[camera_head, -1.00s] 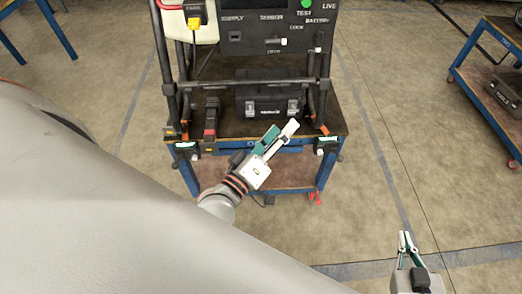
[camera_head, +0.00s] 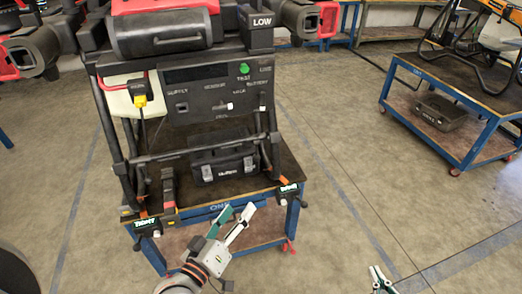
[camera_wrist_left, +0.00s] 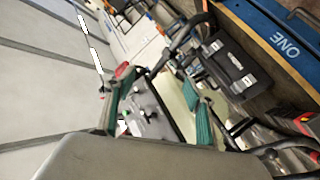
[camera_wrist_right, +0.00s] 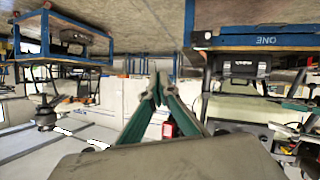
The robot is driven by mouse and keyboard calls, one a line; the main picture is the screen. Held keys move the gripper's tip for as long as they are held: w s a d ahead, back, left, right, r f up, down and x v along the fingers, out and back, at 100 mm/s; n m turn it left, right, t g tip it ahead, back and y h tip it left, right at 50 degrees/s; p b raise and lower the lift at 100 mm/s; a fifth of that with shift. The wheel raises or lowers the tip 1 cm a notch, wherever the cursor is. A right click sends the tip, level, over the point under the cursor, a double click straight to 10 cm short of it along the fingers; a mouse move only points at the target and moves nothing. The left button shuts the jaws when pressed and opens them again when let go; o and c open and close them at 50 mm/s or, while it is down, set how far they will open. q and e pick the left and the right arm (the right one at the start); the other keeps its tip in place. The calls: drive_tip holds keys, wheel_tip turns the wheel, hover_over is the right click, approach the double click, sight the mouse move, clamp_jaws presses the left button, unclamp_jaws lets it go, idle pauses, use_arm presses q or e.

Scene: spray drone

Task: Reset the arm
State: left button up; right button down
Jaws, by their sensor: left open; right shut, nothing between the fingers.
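My left gripper (camera_head: 233,222) is in front of the drone's blue table in the head view. Its green-padded fingers are apart with nothing between them. They also show in the left wrist view (camera_wrist_left: 155,105), empty. My right gripper (camera_head: 378,275) is at the bottom edge of the head view, over bare floor right of the table. Its fingertips meet in the right wrist view (camera_wrist_right: 160,88) and hold nothing. The spray drone (camera_head: 215,95) stands on the blue table (camera_head: 290,185), with a control panel and a green button (camera_head: 244,68). Neither gripper appears to touch it.
A black case (camera_head: 222,165) sits on the table beneath the panel. A yellow connector (camera_head: 140,97) hangs by the pale tank (camera_head: 118,98). A second blue table (camera_head: 440,100) stands at the right. The floor (camera_head: 335,150) between the tables is clear.

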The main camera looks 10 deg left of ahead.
use_arm(q)
drive_tip(key=s+a+f+m+g, duration=0.1)
drive_tip(key=s+f+m+g, duration=0.2)
drive_tip(key=f, duration=0.6)
drive_tip(key=s+a+f+m+g, duration=0.1)
drive_tip(key=s+f+m+g, duration=0.2)
drive_tip(key=s+f+m, duration=0.3)
wheel_tip(320, 180, down, 3)
drive_tip(key=shift+s+a+f+y, duration=0.15)
drive_tip(key=shift+s+a+y, duration=0.2)
drive_tip(key=shift+s, duration=0.65)
use_arm(e)
drive_tip(key=s+f+g, duration=0.2)
drive_tip(key=s+f, duration=0.4)
drive_tip(key=f, duration=0.4)
drive_tip(key=shift+a+m, duration=0.4)
drive_tip(key=shift+a, duration=0.05)
